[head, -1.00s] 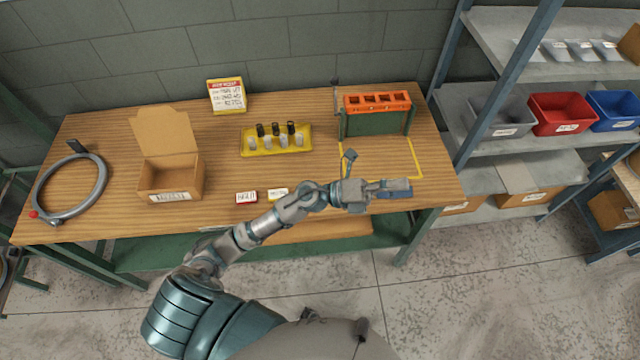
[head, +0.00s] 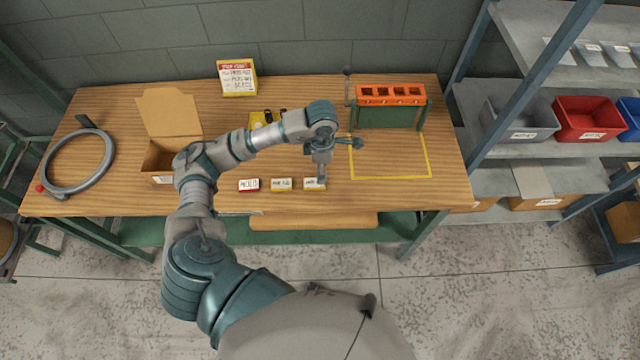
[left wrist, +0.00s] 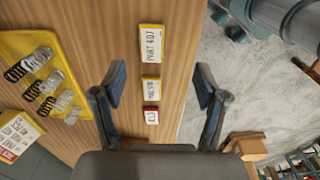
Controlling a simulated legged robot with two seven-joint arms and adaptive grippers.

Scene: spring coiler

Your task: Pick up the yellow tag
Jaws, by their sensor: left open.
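Three small tags lie in a row near the table's front edge: a red-edged one (head: 249,184), a middle one with a yellow edge (head: 281,184) and a right one with a yellow edge (head: 311,184). In the left wrist view the right tag (left wrist: 152,43) looks largest, with the middle tag (left wrist: 151,88) and red tag (left wrist: 151,116) beyond it. My left gripper (head: 339,163) is open and empty at the right tag. One finger overlaps that tag's right end in the head view. In the left wrist view its fingers (left wrist: 161,80) stand either side of the row. I cannot tell whether they touch anything.
A yellow tray (left wrist: 60,100) with springs stands behind, partly hidden by my arm in the head view. An orange-topped rack (head: 391,93) stands at the back right, beside a bare yellow-outlined area (head: 390,160). A cardboard box (head: 160,160) and a grey ring (head: 110,165) are left.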

